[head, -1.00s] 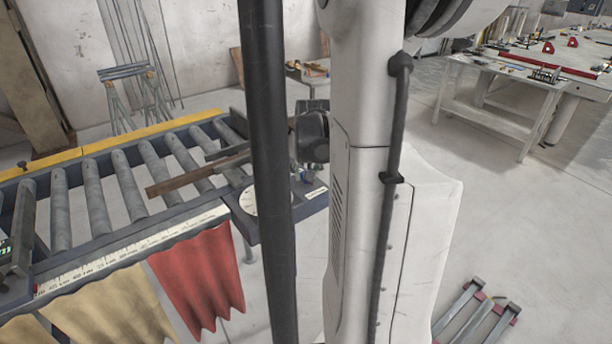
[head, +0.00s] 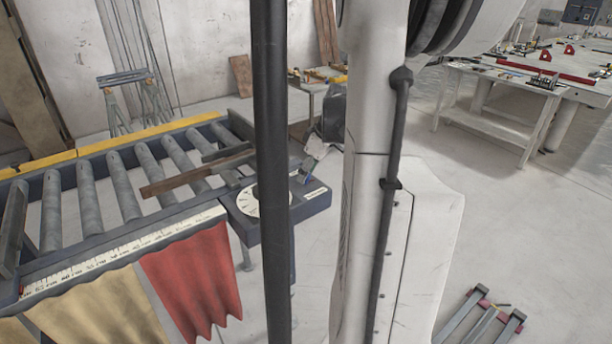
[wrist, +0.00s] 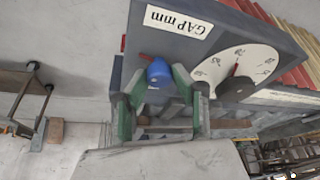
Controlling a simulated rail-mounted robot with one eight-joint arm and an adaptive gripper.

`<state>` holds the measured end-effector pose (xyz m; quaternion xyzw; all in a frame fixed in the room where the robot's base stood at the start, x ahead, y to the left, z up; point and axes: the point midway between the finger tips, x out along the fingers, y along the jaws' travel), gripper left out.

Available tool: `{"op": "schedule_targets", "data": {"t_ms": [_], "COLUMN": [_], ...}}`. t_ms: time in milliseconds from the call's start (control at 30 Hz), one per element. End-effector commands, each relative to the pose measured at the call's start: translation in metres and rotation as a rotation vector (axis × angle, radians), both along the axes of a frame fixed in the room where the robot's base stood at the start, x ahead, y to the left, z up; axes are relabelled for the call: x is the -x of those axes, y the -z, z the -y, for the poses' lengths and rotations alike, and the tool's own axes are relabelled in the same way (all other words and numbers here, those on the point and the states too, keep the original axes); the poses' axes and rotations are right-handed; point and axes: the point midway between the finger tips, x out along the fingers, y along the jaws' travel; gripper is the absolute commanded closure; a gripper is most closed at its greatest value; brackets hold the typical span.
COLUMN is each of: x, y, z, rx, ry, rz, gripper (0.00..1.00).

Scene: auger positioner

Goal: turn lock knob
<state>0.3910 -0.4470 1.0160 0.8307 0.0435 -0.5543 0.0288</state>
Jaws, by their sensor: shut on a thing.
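The lock knob (wrist: 158,72) is a small blue knob on the dark end block of the roller bench, under the "GAP mm" label in the wrist view. In the head view it is a small blue spot (head: 305,179), partly hidden. My gripper (wrist: 161,80) has its two green-padded fingers on either side of the knob and is shut on it. A short red pointer shows beside the knob.
A white dial (wrist: 222,68) with a grey hub and red needle sits close beside the right finger. The roller bench (head: 120,235) carries a ruler strip and a brown bar (head: 195,178). Red and tan curtains hang along its front.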

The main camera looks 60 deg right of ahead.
Motion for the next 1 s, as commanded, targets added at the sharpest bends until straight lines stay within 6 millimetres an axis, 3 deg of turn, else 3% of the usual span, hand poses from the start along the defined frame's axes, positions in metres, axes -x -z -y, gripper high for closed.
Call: {"op": "schedule_targets", "data": {"t_ms": [400, 1000], "x": [0.0002, 0.0001], "y": [0.0012, 0.0007], "z": [0.0009, 0.0009], "rx": [0.0, 0.001], "ry": [-0.266, -0.342], "rz": [-0.001, -0.002], "gripper": [1.0, 1.0]}}
